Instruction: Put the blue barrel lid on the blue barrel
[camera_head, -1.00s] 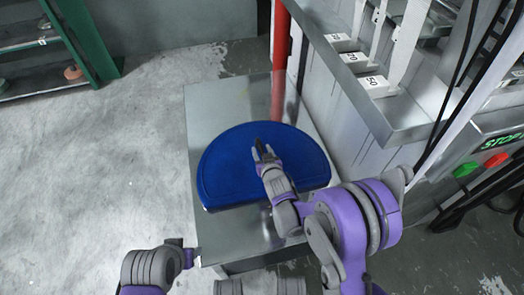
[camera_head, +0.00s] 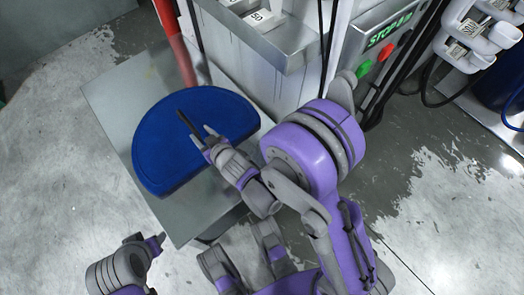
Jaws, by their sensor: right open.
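The blue barrel lid (camera_head: 165,140) is a flat blue piece with a rounded edge and one straight side. It lies on a grey metal table (camera_head: 112,95). My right gripper (camera_head: 196,127) is open above the right part of the lid, its fingers pointing to the upper left. I cannot tell whether the fingers touch the lid. My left gripper (camera_head: 157,244) is at the lower left, off the table's near edge and apart from the lid; its jaws are too small to read. A dark blue rounded object (camera_head: 497,88), possibly the blue barrel, is partly cut off at the right edge.
A red post (camera_head: 172,32) rises at the table's far edge. Bare concrete floor (camera_head: 425,205) lies at the right.

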